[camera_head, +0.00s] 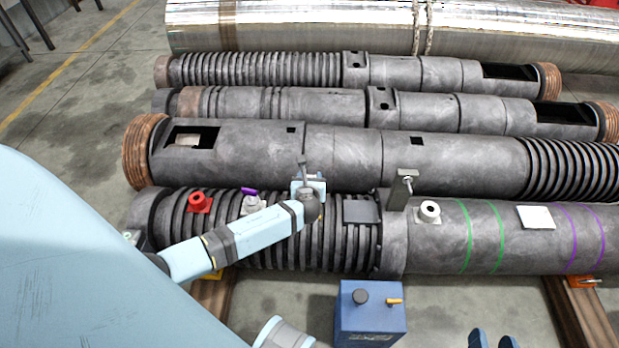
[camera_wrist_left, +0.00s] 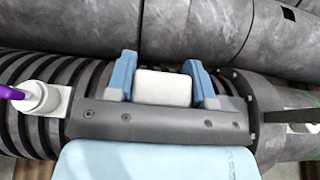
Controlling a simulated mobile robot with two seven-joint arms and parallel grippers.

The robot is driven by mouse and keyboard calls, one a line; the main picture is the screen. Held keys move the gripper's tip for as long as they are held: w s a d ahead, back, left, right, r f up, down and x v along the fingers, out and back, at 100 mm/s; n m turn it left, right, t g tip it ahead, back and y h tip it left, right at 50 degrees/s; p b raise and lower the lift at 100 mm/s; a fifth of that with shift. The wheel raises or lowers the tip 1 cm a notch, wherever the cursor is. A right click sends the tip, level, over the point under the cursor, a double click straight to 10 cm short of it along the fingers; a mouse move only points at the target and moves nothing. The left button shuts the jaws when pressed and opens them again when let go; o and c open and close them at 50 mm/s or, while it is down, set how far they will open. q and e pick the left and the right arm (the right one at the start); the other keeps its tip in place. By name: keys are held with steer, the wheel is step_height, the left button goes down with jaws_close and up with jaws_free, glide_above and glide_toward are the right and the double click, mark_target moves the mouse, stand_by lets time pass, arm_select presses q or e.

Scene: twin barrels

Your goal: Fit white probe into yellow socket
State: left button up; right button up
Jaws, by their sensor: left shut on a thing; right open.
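My left gripper (camera_head: 309,188) is over the ribbed part of the nearest barrel, its fingers shut on a white block. In the left wrist view the white block, which I take to be the white probe (camera_wrist_left: 163,88), sits between the two blue fingers (camera_wrist_left: 160,80). Its lower end is hidden by the gripper body, so I cannot tell whether it touches the barrel. I cannot make out a yellow socket for certain in either view.
The near barrel (camera_head: 450,245) carries a red fitting (camera_head: 199,203), a purple-handled valve (camera_head: 250,203), a metal post (camera_head: 404,190), a white fitting (camera_head: 429,211) and a white pad (camera_head: 536,217). A blue box (camera_head: 370,322) stands in front. More barrels lie behind.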

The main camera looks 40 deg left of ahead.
arm_select(q)
steer(key=shift+p, duration=0.35)
arm_select(e)
steer(key=shift+r, duration=0.3)
arm_select(q)
steer(key=shift+f+b, duration=1.15)
steer(key=shift+f, duration=0.85)
arm_select(e)
steer(key=shift+f, duration=1.15)
arm_select(q)
steer(key=o, duration=1)
steer(key=shift+f, duration=0.1)
steer(key=shift+s+d, duration=0.1)
steer(key=p+v, duration=0.4)
steer(key=v, duration=0.9)
steer(key=shift+s+r, duration=0.2)
steer(key=shift+s, duration=0.1)
arm_select(e)
steer(key=shift+s+d+f+g+h, duration=0.35)
steer(key=shift+s+d+f+g, duration=0.15)
steer(key=shift+f, duration=0.15)
steer(key=shift+s+d+f+g+h, duration=0.35)
steer(key=shift+d+f+g, duration=0.1)
steer(key=shift+f, duration=0.15)
